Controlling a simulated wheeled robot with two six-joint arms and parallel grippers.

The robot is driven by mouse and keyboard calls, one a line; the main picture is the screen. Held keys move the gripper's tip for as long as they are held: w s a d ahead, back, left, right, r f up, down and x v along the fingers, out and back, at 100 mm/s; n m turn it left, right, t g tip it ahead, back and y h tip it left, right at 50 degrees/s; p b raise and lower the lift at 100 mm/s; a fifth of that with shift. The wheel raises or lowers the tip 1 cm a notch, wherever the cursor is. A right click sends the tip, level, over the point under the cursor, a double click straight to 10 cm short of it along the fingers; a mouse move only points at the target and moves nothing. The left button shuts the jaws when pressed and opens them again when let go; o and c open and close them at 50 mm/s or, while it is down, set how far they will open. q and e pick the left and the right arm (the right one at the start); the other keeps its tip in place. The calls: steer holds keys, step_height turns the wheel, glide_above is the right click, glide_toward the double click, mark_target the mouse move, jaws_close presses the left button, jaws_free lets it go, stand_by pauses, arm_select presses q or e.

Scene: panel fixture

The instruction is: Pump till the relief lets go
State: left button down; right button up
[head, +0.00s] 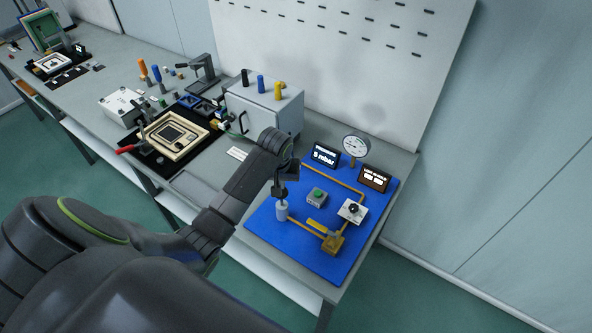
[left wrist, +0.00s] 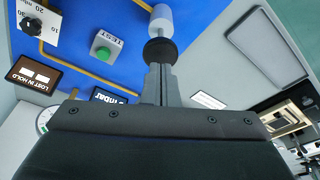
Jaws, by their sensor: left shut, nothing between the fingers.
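The pump (head: 282,212), a white cylinder with a black knob on top, stands upright on the blue panel (head: 285,245). My left gripper (head: 279,188) is shut and empty directly above the pump. In the left wrist view its closed fingertips (left wrist: 160,72) are at the black knob (left wrist: 160,50); I cannot tell whether they touch. The white pump body (left wrist: 161,18) shows beyond the knob. A brass fitting (head: 333,243) sits at the panel's front, joined by yellow pipe. A round gauge (head: 355,146) stands at the back beside a pressure display (head: 325,156) in mbar. My right gripper is not in view.
A green TEST button (head: 318,195) and a white box with a black dial (head: 352,210) stand right of the pump. A "LOST IN HOLD" display (head: 375,178) is at the back right. A grey cabinet (head: 265,105) and other fixtures fill the bench to the left.

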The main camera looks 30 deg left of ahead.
arm_select(q)
steer(key=shift+f+b, duration=1.15)
steer(key=shift+f, duration=1.55)
step_height(320, 180, up, 3)
steer(key=p, duration=0.3)
steer(key=shift+r, duration=0.15)
steer(key=shift+r+b, duration=0.25)
steer(key=shift+b, duration=0.1)
steer(key=shift+r, duration=0.8)
